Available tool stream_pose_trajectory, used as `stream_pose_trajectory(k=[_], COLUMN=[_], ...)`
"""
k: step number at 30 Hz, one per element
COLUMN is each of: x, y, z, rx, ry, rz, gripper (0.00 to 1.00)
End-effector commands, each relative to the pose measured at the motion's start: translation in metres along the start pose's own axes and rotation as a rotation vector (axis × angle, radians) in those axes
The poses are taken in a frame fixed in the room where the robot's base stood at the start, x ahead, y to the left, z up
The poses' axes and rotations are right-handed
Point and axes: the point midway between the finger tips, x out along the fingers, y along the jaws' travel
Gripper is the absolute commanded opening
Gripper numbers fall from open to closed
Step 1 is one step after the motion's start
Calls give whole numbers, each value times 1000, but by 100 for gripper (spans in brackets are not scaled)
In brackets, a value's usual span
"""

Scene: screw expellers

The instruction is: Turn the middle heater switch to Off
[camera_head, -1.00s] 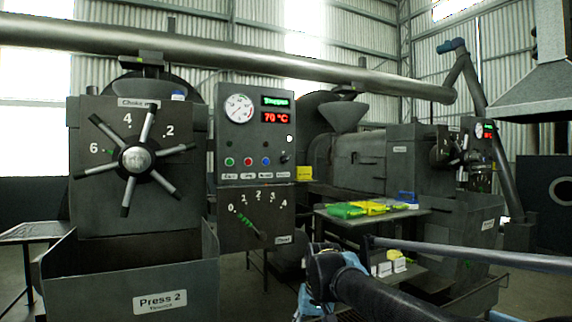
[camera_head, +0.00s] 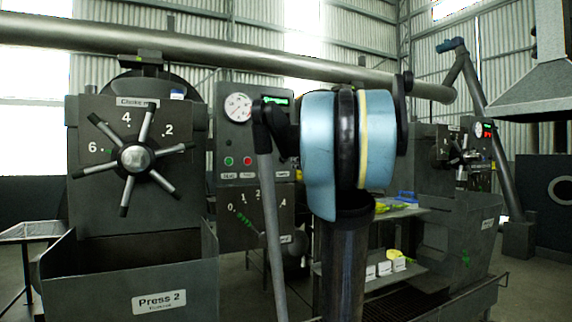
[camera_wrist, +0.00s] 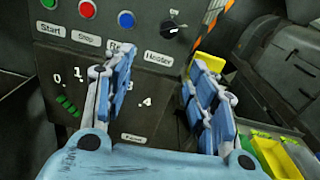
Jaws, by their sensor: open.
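The heater switch (camera_wrist: 172,26) is a small black knob on the dark control panel, seen at the top of the wrist view with a "Heater" label (camera_wrist: 158,58) below it. My gripper (camera_wrist: 162,65) is open and empty. Its blue fingers stand apart in front of the panel, with the switch beyond and above the gap between the fingertips, apart from both. In the head view the panel (camera_head: 228,165) of Press 2 shows only in part; my arm hides its right side, including the switch.
Green, red and blue buttons (camera_wrist: 126,20) sit left of the switch. A numbered scale (camera_wrist: 78,75) lies below. A yellow box (camera_wrist: 208,62) is right of the panel, with yellow and green trays (camera_wrist: 272,155) lower right. A spoked choke wheel (camera_head: 135,158) stands left.

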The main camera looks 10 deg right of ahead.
Motion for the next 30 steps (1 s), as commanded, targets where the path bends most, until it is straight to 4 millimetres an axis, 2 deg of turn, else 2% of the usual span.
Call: stream_pose_trajectory(k=[3,8,30], x=[4,17,127], y=[-11,-12,-12], z=[8,9,11], rx=[59,67,62], ry=[-20,-22,-21], rz=[-21,-21,-19], gripper=[52,52,52])
